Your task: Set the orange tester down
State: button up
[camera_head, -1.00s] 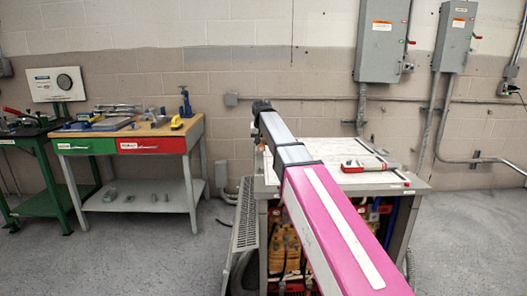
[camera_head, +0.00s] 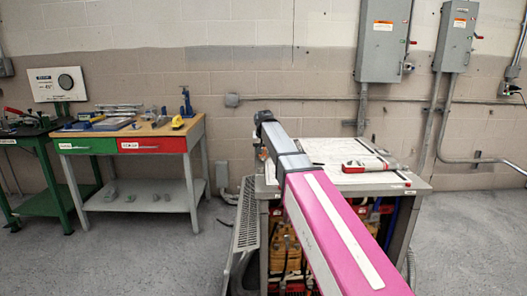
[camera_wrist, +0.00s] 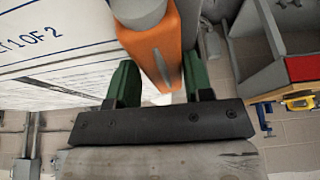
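An orange tester (camera_wrist: 160,52) with a grey part shows at the top of the wrist view. It is between the two green fingers of my gripper (camera_wrist: 160,82), which are close against its sides, so it appears held. It is slightly tilted in that view. The white top of the cart (camera_wrist: 55,45), with printed lettering, is beside it at upper left; I cannot tell whether the tester touches it. In the head view my arm reaches to the left part of the cart top (camera_head: 325,150) and hides the gripper and tester.
A red and grey tool (camera_head: 366,164) lies on the right part of the cart top. A workbench (camera_head: 130,131) with green and red drawers stands at left, with several tools on it. Grey electrical boxes (camera_head: 383,40) hang on the wall behind.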

aim_at(264, 154)
jog(key=v, duration=1.2)
